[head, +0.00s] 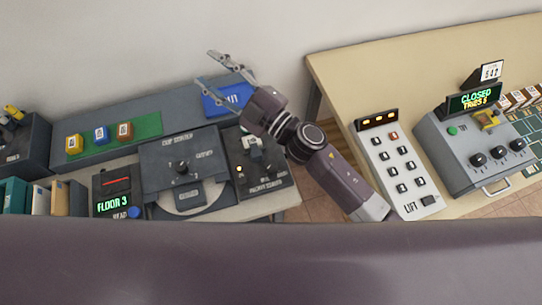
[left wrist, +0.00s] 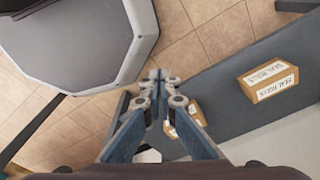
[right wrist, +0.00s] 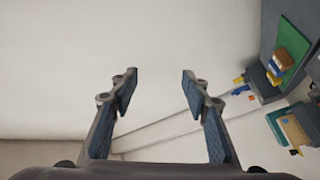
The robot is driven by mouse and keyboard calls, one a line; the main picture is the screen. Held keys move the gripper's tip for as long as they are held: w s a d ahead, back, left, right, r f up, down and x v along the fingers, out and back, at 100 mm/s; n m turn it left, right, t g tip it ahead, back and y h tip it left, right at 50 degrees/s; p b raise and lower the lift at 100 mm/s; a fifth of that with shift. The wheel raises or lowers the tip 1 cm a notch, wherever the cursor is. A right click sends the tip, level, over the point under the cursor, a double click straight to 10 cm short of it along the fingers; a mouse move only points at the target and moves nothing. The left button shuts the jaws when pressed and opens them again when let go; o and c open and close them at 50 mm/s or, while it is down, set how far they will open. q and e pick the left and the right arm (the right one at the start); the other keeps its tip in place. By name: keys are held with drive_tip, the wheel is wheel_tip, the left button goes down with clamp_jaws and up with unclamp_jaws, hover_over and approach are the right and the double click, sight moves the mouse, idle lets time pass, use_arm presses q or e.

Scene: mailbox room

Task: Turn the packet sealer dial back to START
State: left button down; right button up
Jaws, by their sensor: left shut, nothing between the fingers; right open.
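The packet sealer (head: 262,178) is a dark box on the left counter. It has a small yellow light and lettering too small to read surely. A pale part (head: 252,141) near its top is partly hidden by my right arm, and I cannot make out the dial's setting. My right gripper (head: 204,66) is open and empty, above and behind the counter, apart from the sealer. In the right wrist view its fingers (right wrist: 160,88) are spread before the bare wall. My left gripper (left wrist: 163,82) is shut and empty in the left wrist view, over the floor and a dark surface.
A panel with a knob (head: 182,168) stands left of the sealer. A blue tray (head: 222,101) and a green mat (head: 140,130) with several small blocks lie behind. A floor display (head: 115,203) is at left. The lift panel (head: 397,165) is on the right table. Cartons (left wrist: 268,80) lie below my left gripper.

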drive_tip(key=s+a+r+n+g+y, duration=0.3)
drive_tip(key=s+a+n+g, duration=0.6)
drive_tip(key=s+n+g, duration=0.25)
drive_tip(key=s+f+n+g+h+p, duration=0.1)
drive_tip(key=s+f+n+g+h, duration=0.25)
drive_tip(key=s+n, duration=0.2)
drive_tip(key=n+t+h+p, duration=0.1)
drive_tip(key=n+t+h, duration=0.25)
drive_tip(key=h, duration=1.25)
hover_over(271, 164)
drive_tip(key=shift+n+g, duration=0.35)
drive_tip(key=shift+n, duration=0.1)
wheel_tip(271, 164, down, 14)
drive_tip(key=shift+r, duration=0.1)
drive_tip(key=shift+d+f+p, duration=0.1)
drive_tip(key=shift+f+p, duration=0.2)
wheel_tip(271, 164, down, 6)
drive_tip(key=shift+p, duration=1.05)
drive_tip(key=shift+f, duration=0.65)
use_arm(q)
drive_tip(key=r, duration=0.2)
drive_tip(key=s+r, duration=0.1)
drive_tip(key=r, duration=0.2)
drive_tip(key=shift+s, duration=0.15)
